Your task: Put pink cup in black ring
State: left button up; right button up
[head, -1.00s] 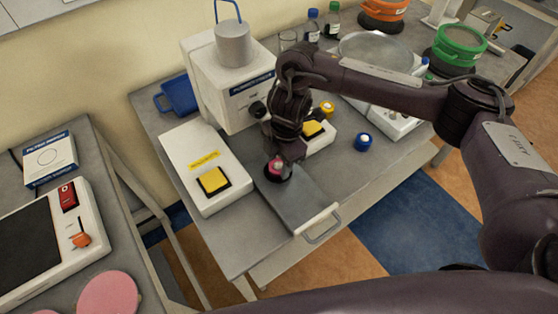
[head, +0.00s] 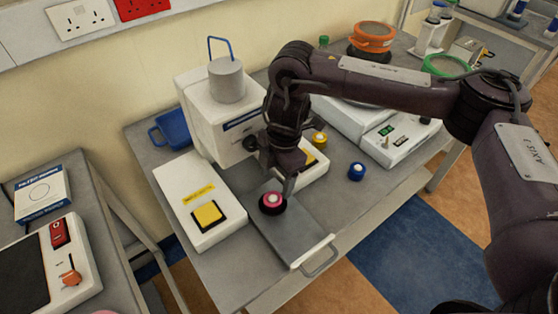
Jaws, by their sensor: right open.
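The pink cup (head: 272,198), small and round with a pale centre, sits in the black ring (head: 264,209) on the grey sliding plate in front of the white press machine. The ring shows as a dark band around the cup. My right gripper (head: 289,186) is open, just above and to the right of the cup, with its fingers pointing down. I cannot tell whether a finger touches the cup. My left gripper is not in view.
The grey plate (head: 302,232) has a handle at its front. A white box with a yellow button (head: 207,214) stands to its left. Blue (head: 356,171) and yellow (head: 319,139) cups stand to the right. A blue tray (head: 172,128) lies behind left.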

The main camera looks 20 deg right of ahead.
jog(key=shift+w+d+r, duration=0.1)
jog(key=shift+d+r, duration=0.1)
jog(key=shift+r, duration=1.15)
jog(key=shift+d+r, duration=0.2)
jog(key=shift+r, duration=1.1)
